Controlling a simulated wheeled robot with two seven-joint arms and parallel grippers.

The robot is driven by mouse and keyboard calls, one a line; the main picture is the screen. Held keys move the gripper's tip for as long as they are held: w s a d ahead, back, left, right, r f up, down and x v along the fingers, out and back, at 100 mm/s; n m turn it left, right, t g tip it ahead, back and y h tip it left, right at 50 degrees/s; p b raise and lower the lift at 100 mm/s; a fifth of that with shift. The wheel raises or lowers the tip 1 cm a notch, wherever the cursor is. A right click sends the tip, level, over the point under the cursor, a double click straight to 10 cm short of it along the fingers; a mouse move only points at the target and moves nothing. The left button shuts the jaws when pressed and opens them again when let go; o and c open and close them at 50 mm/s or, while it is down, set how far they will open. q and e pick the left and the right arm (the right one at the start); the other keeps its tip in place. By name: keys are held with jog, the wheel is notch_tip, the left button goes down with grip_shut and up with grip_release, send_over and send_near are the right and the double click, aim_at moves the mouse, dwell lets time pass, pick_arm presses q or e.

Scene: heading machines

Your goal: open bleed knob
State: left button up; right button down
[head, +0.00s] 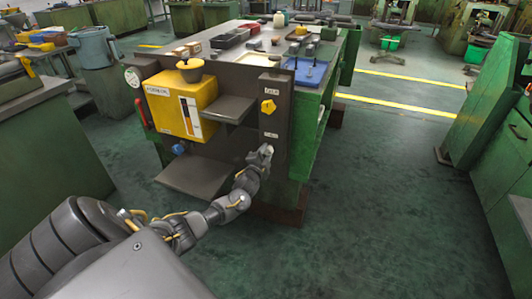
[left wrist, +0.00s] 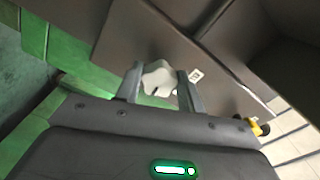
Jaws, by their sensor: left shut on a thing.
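A pale grey-white lobed knob (left wrist: 158,78) sits between the two fingers of my left gripper (left wrist: 160,86) in the left wrist view. The gripper is shut on it. In the head view my left gripper (head: 262,153) is at the lower part of the dark upright panel (head: 276,88), and the knob (head: 267,149) shows only as a small pale patch. A yellow knob (head: 268,106) is higher on the same panel, apart from the gripper. Small labels on the panel are too small to read. My right gripper is not in view.
A yellow box (head: 181,102) with a cup-like top is left of the panel. A blue knob (head: 178,149) is below it. A grey shelf (head: 200,177) juts out low, left of my forearm. Green floor to the right is clear up to a green cabinet (head: 507,150).

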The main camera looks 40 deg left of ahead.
pick_arm(q)
jog(key=shift+m, duration=0.9)
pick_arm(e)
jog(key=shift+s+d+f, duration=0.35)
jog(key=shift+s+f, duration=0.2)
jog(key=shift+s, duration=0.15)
pick_arm(q)
jog(key=o, duration=1)
jog(key=shift+s, duration=0.1)
jog(key=shift+s+d+p, duration=0.1)
jog(key=shift+s+p, duration=0.15)
jog(key=shift+p, duration=0.05)
jog(key=p+v, duration=0.1)
jog(key=v, duration=0.9)
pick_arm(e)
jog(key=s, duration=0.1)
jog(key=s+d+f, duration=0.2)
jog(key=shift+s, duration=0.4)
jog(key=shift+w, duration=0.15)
